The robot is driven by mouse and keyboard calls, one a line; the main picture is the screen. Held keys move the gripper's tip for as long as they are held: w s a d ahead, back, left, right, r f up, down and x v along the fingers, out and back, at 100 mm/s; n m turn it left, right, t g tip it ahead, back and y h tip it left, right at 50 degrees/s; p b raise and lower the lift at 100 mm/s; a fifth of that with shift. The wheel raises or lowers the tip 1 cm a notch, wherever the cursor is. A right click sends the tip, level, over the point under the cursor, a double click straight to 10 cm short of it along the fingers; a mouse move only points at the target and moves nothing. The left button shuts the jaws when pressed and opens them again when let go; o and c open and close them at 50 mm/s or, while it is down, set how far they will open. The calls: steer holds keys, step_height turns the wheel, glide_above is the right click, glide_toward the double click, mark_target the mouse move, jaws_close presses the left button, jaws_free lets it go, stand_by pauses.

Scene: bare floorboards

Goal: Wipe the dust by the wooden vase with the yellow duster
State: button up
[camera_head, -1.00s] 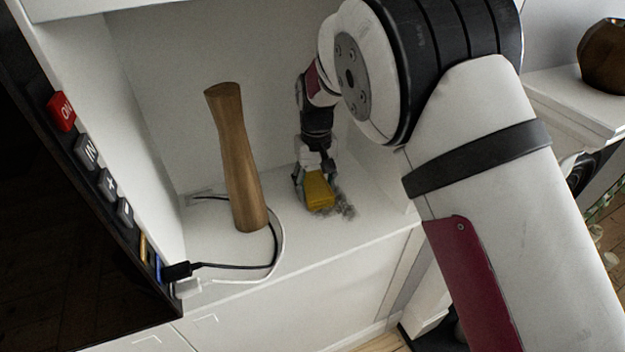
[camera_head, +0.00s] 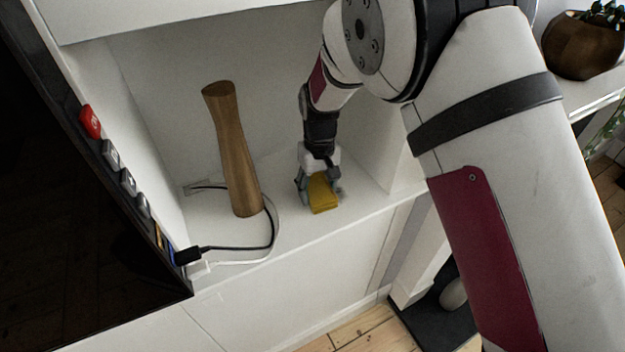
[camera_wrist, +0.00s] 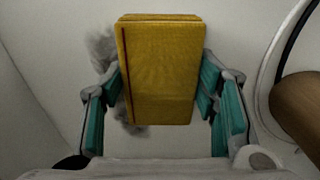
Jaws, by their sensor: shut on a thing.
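The wooden vase (camera_head: 234,150) stands upright on the white shelf; its side shows at the right of the wrist view (camera_wrist: 300,108). My gripper (camera_head: 320,190) is to the right of the vase, low over the shelf, and shut on the yellow duster (camera_head: 322,195). In the wrist view the duster (camera_wrist: 160,75) sits between the teal-padded fingers. Grey dust (camera_wrist: 103,45) shows on the white surface at the duster's left side and below it in the wrist view. In the head view the dust is barely visible, mostly hidden by the duster and fingers.
A black cable (camera_head: 240,249) curves around the vase base. White walls enclose the shelf niche. A brown plant pot (camera_head: 582,47) stands at the upper right.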

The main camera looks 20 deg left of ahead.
mark_target(312, 179)
steer(key=shift+s+d+p, duration=1.3)
steer(key=shift+s+d, duration=0.2)
steer(key=shift+d, duration=0.25)
steer(key=shift+f, duration=0.1)
steer(key=shift+w+a+b, duration=0.7)
steer(key=shift+b, duration=0.05)
steer(key=shift+w+a+r+b, duration=0.1)
steer(key=shift+w+a+b, duration=0.9)
steer(key=shift+a+b, duration=0.15)
steer(key=shift+w+a+r+b, duration=0.1)
steer(key=shift+w+a+b, duration=0.85)
steer(key=shift+a+b, duration=0.15)
steer(key=w+a+b, duration=0.2)
steer(key=shift+a+f+b, duration=0.15)
steer(key=shift+f+b, duration=0.05)
steer(key=shift+b, duration=0.1)
steer(key=shift+w+a+r+b, duration=0.15)
steer(key=shift+w+a+b, duration=1.3)
steer(key=shift+a+b, duration=0.35)
steer(key=shift+w+d, duration=0.1)
